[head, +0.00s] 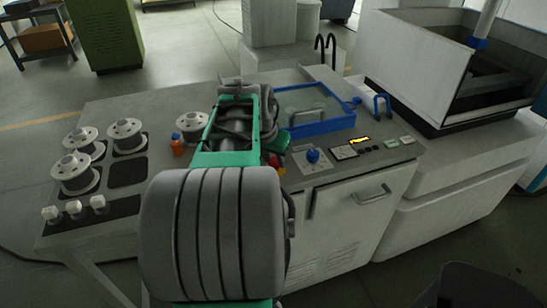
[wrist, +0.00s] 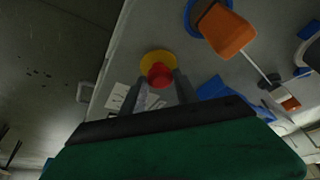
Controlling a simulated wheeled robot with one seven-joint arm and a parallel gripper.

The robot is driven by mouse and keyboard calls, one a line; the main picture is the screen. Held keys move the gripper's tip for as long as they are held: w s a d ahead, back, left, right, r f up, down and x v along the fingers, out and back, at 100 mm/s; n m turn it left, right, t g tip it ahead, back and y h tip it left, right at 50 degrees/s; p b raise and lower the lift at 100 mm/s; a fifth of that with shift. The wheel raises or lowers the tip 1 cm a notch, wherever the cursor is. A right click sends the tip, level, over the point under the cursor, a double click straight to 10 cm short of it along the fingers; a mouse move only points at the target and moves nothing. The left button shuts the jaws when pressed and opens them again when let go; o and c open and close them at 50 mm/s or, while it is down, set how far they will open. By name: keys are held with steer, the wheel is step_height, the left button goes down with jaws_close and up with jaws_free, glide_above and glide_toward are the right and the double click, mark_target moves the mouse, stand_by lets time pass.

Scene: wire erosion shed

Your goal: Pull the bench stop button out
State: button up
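The bench stop button is a red knob (wrist: 160,75) on a round yellow base (wrist: 158,57), set on the grey bench top. In the head view, its red and yellow (head: 282,170) show only partly beside my arm, which hides the rest. My gripper (wrist: 156,80) is open. In the wrist view its two dark fingers stand apart, one to each side of the red knob, with the knob showing between their tips. I cannot tell whether either finger touches it.
An orange piece (wrist: 228,34) with a cord is close to the button in the wrist view. A tank (head: 455,70) stands at right.

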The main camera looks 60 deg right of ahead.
jaws_close()
stand_by(0.9)
